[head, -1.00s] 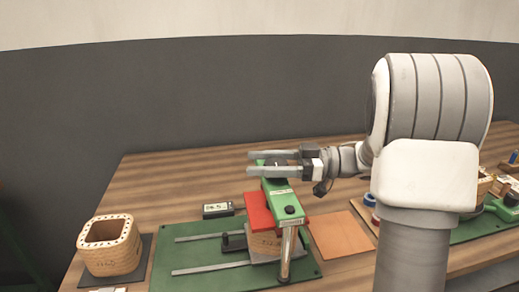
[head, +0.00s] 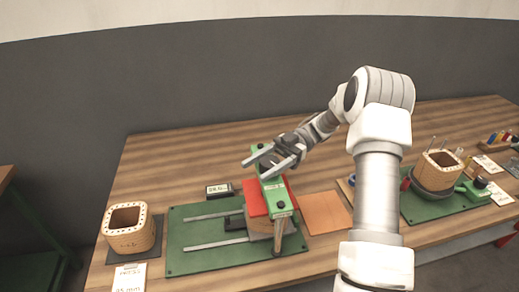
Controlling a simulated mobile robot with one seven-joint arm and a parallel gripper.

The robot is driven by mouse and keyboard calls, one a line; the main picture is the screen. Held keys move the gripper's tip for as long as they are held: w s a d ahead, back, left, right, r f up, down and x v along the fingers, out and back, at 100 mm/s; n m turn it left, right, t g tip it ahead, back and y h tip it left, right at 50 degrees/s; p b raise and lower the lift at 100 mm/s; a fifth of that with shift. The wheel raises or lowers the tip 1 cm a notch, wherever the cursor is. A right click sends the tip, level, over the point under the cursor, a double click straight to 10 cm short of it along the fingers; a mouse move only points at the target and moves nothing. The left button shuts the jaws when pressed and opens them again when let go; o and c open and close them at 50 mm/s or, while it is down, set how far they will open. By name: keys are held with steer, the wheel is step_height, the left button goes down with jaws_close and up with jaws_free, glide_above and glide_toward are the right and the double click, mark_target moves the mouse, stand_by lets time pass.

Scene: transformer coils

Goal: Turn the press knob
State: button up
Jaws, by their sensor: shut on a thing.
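The dark press knob (head: 267,160) is at the far end of the beam, partly hidden by my gripper. My gripper (head: 255,170) reaches in from the right over that end. Its two grey fingers lie on either side of the knob and are shut on it. The fingers point to the lower left.
A small display (head: 219,190) stands behind the base plate. A wooden coil frame (head: 130,228) stands at left on a dark mat. An orange sheet (head: 326,212) lies right of the press. At right, another green base (head: 425,210) holds a coil. The table behind the press is clear.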

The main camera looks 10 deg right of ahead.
steer(key=shift+s+d+r+n+g+h+p, duration=0.15)
steer(key=shift+n+g+h+p, duration=0.4)
steer(key=shift+p, duration=0.95)
steer(key=shift+s+r+n+g+h+p, duration=0.15)
steer(key=shift+n+g+h+p, duration=0.35)
steer(key=shift+p, duration=0.95)
steer(key=shift+f+n+g+h+p, duration=0.35)
steer(key=shift+n+g+p, duration=0.1)
steer(key=shift+g+p, duration=0.5)
steer(key=o, duration=1.4)
steer(key=shift+w+d, duration=0.1)
